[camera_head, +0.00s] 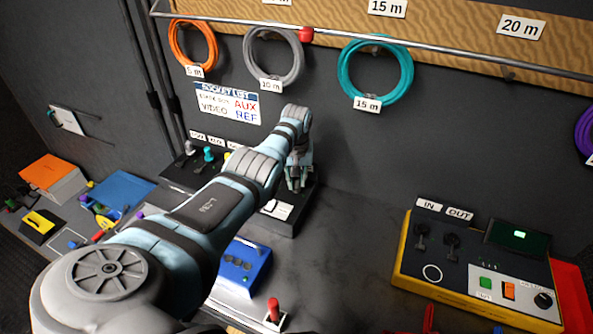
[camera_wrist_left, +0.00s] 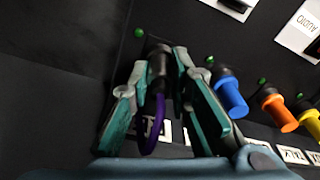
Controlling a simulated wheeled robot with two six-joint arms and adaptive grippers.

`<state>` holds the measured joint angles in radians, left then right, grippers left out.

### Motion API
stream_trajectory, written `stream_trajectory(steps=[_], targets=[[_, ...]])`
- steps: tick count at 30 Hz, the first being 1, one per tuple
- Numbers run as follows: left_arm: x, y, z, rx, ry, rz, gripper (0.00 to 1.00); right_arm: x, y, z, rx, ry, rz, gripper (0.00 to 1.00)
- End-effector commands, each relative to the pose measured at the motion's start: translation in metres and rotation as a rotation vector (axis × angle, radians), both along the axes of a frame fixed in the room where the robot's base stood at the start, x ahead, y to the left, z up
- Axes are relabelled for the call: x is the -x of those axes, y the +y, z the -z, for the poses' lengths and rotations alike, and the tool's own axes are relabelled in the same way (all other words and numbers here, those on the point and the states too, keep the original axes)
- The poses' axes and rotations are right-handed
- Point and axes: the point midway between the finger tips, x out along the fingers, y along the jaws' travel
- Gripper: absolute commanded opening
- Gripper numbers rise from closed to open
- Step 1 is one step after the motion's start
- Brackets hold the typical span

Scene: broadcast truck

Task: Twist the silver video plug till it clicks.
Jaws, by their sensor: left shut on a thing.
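In the left wrist view my left gripper (camera_wrist_left: 162,68) is shut on a dark silver-grey plug (camera_wrist_left: 158,62) with a purple cable (camera_wrist_left: 151,128) looping down from it. The plug's front end meets the dark panel beside a small green lamp; whether it is fully seated or turned I cannot tell. In the head view my left gripper (camera_head: 296,172) is at the right part of the black socket panel, and its arm hides much of that panel. The plug is not clear there. My right gripper is not in view.
Blue (camera_wrist_left: 231,95), orange (camera_wrist_left: 278,110) and yellow plugs (camera_wrist_left: 310,124) sit close to the right in the wrist view. A yellow tester box (camera_head: 402,268) stands on the right of the bench. Coiled cables hang on the wall.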

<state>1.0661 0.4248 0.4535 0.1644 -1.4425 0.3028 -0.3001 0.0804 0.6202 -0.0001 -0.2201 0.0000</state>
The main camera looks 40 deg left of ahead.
Motion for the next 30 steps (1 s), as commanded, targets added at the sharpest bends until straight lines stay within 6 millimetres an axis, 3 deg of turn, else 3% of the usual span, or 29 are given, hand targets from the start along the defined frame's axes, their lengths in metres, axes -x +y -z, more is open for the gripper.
stream_trajectory(steps=[8, 17, 18, 21, 30], targets=[[0.0007, 0.0001, 0.0006, 0.002, 0.001, 0.279, 0.0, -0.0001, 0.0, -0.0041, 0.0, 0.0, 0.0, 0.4], [0.0006, 0.0005, 0.0012, 0.0, 0.001, 0.359, 0.0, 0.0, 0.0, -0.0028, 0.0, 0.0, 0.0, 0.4], [0.0006, 0.0003, 0.001, 0.0, 0.001, 0.372, 0.23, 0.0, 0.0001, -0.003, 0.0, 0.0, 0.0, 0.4], [0.0004, 0.0002, 0.0008, 0.0, 0.001, 0.369, 0.39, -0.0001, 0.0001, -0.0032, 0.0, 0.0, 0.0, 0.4], [0.0001, 0.0, 0.0002, 0.0, 0.0, 0.368, 0.41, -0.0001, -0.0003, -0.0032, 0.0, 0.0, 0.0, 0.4]])
